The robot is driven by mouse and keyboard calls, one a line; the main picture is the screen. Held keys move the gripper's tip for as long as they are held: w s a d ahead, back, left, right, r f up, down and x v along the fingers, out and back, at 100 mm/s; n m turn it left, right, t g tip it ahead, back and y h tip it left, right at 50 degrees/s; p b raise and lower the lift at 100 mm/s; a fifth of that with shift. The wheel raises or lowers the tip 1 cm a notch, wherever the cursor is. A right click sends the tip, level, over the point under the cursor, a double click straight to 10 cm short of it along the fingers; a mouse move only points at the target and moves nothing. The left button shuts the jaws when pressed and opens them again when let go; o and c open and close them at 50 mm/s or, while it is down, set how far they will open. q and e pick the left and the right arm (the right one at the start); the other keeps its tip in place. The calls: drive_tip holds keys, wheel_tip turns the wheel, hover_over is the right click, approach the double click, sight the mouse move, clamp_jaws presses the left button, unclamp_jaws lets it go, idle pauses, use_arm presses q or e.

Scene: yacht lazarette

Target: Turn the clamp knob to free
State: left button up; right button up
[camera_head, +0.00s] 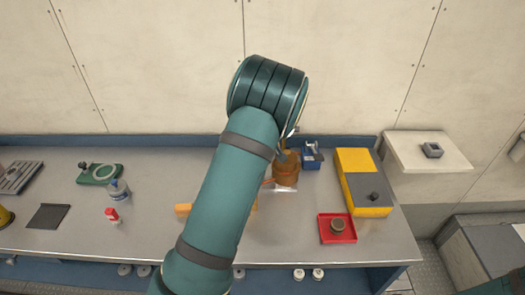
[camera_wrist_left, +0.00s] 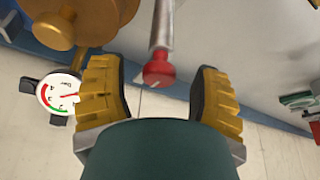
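A red knob (camera_wrist_left: 159,69) with a white mark sits on the end of a grey metal rod (camera_wrist_left: 163,22) in the left wrist view. My left gripper (camera_wrist_left: 157,80) is open, one yellow finger on each side of the knob, with clear gaps. A white dial (camera_wrist_left: 60,93) with a red pointer and green and red markings is left of the fingers; its lettering is too small to read. I cannot tell which part is the clamp knob. In the head view my left arm hides the gripper and the knob. An orange-brown cylinder (camera_head: 286,172) stands beside the arm. My right gripper is out of view.
The wall is close behind.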

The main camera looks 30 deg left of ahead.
use_arm(q)
drive_tip(key=v, duration=1.2)
idle(0.4)
